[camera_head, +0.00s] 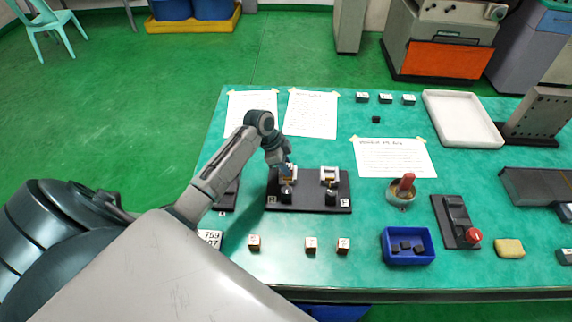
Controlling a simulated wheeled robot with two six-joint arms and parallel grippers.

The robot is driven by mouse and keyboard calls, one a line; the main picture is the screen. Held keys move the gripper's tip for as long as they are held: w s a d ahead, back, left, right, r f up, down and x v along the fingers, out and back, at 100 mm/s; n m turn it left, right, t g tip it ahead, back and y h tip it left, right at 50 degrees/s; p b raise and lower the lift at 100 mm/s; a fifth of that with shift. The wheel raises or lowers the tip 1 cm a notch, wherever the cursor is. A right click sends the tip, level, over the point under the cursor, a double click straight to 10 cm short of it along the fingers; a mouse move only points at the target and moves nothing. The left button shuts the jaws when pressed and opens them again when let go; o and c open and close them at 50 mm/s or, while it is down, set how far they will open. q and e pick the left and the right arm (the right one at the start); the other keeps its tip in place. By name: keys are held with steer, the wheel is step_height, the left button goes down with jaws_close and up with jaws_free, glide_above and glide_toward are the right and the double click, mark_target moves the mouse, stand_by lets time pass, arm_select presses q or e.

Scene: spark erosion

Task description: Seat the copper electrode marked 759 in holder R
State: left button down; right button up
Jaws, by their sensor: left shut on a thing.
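My left gripper (286,170) reaches down over the left holder (287,195) on a dark base plate (310,205). It is shut on a small copper-coloured block, mostly hidden by the fingers and the holder; I cannot read a mark on it or tell whether it touches the holder. The right holder (330,190) on the same plate looks empty. The small plate labels are too blurred to read surely. A white card (210,238) reading 759 lies partly behind my arm. Copper blocks with white tops (254,243), (311,245), (343,245) stand along the front. My right gripper is out of view.
A cup with a red-handled tool (401,192), a blue bin (408,259) with dark pieces, a dark fixture with a red knob (457,221) and a yellow sponge (509,248) stand right. A white tray (463,119) is at the back.

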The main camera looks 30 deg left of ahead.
arm_select(q)
steer(key=c, duration=1)
jaws_free()
steer(key=shift+c, duration=0.2)
steer(key=shift+s+a+r, duration=0.1)
steer(key=shift+a+r, duration=0.1)
steer(key=shift+r, duration=0.2)
steer(key=b+v, duration=0.3)
steer(key=v, duration=0.7)
steer(key=shift+d, duration=0.15)
